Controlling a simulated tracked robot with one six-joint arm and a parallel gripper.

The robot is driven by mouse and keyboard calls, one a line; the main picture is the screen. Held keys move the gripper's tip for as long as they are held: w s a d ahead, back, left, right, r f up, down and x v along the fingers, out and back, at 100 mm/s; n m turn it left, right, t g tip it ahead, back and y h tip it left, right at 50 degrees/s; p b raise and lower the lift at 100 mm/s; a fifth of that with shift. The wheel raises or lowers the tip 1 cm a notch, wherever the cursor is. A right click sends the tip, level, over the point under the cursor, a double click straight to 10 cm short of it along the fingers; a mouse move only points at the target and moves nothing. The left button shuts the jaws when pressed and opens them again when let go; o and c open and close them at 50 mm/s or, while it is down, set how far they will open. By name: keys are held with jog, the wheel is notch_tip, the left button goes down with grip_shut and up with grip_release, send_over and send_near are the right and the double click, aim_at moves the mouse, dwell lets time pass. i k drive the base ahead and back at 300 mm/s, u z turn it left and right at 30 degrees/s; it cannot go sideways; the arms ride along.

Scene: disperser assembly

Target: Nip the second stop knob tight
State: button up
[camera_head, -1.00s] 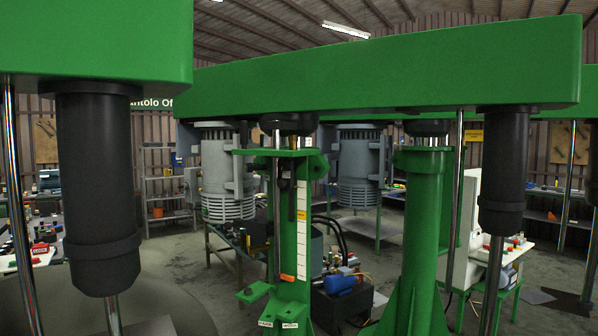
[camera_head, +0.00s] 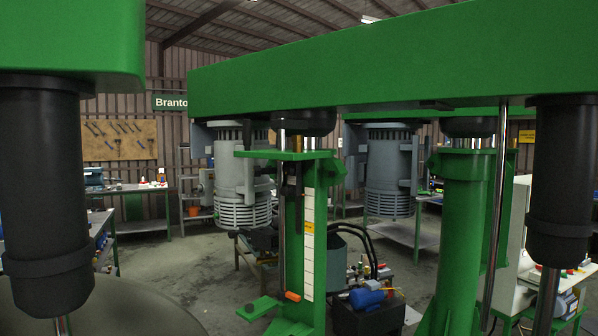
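No gripper or arm of mine shows in this view. A green disperser column (camera_head: 308,250) stands near the middle, with a white scale strip (camera_head: 309,262) on its face and a steel rod (camera_head: 282,240) in front. A small orange knob-like part (camera_head: 292,296) sits low by the rod, at the foot of the scale. A dark bracket-like part (camera_head: 291,188) hangs high on the rod. I cannot tell which of these is the second stop knob, or how tight any knob is.
A large green beam (camera_head: 400,65) crosses overhead. Thick black cylinders hang at left (camera_head: 43,190) and right (camera_head: 560,180). Another green column (camera_head: 463,220) stands at right. Grey motors (camera_head: 242,180) and workbenches (camera_head: 135,188) are behind. Open floor (camera_head: 170,262) lies left of centre.

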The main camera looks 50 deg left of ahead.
aim_at(289, 171)
jog(key=i, duration=1)
jog(key=u, duration=2.3)
jog(key=i, duration=1.35)
jog(key=u, duration=0.05)
